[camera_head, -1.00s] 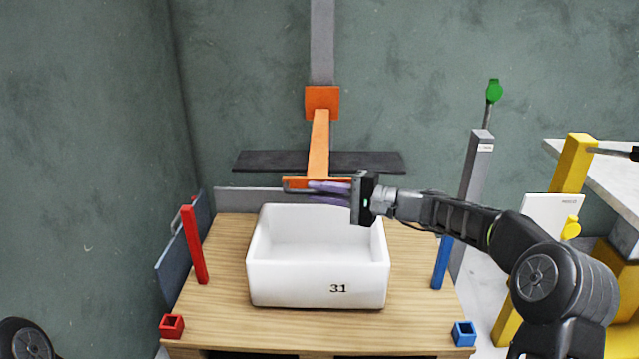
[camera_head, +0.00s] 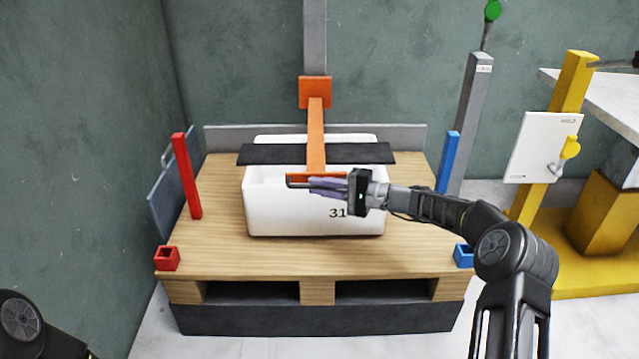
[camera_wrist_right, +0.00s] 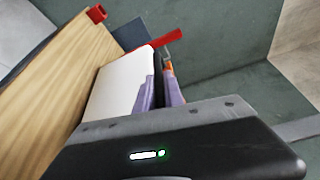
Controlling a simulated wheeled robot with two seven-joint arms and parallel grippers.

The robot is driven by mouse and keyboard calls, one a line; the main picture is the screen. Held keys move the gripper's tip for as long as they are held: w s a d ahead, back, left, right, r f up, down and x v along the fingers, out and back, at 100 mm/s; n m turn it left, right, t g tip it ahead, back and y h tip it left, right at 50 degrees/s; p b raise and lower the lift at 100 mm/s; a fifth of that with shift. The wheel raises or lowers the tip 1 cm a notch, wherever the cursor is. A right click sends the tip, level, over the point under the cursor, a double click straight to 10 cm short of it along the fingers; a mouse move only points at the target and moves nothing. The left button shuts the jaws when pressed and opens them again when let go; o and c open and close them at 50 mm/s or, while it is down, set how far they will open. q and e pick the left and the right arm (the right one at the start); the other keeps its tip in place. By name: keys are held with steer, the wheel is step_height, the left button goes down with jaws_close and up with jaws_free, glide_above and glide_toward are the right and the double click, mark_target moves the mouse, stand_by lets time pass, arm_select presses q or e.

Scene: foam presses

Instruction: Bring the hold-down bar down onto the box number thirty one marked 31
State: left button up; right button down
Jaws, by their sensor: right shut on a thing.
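The white box marked 31 (camera_head: 275,212) stands on the wooden pallet (camera_head: 210,240). The hold-down bar (camera_head: 265,154) is a dark crosspiece on an orange arm (camera_head: 316,130), crossing above the open box. Whether it touches the rim is hard to tell. My left gripper is out of view.
A red post (camera_head: 187,176) and a blue post (camera_head: 447,162) flank the box. A red socket (camera_head: 167,259) and a blue socket (camera_head: 463,256) sit at the front corners. A grey column (camera_head: 472,115) and yellow stand (camera_head: 568,85) are at the right.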

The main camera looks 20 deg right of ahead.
steer(key=c, duration=1.5)
jaws_free()
steer(key=shift+o, duration=0.2)
steer(key=shift+s+d+r, duration=0.15)
steer(key=shift+s+d, duration=0.1)
steer(key=shift+d, duration=0.2)
steer(key=p+v, duration=0.2)
steer(key=v, duration=0.4)
steer(key=shift+s+d+p, duration=0.3)
